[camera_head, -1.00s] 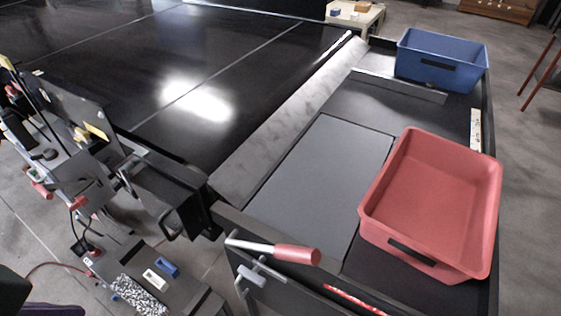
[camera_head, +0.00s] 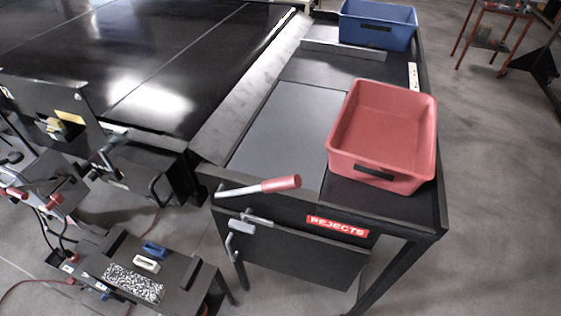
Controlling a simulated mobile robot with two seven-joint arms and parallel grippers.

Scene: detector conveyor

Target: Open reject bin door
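The reject bin door (camera_head: 300,255) is a dark panel on the front of the table, below a red "REJECTS" label (camera_head: 337,226). It looks shut. A latch bar (camera_head: 256,219) and a grey handle (camera_head: 236,232) sit at its upper left. A lever with a red grip (camera_head: 280,184) sticks out above them at the table's front edge. Neither of my grippers shows in the view.
A red bin (camera_head: 352,165) and a blue bin (camera_head: 400,40) stand on the table top. A black conveyor (camera_head: 60,50) runs to the left. A low cart (camera_head: 185,275) with small items stands at lower left. Grey floor (camera_head: 490,230) is clear at right.

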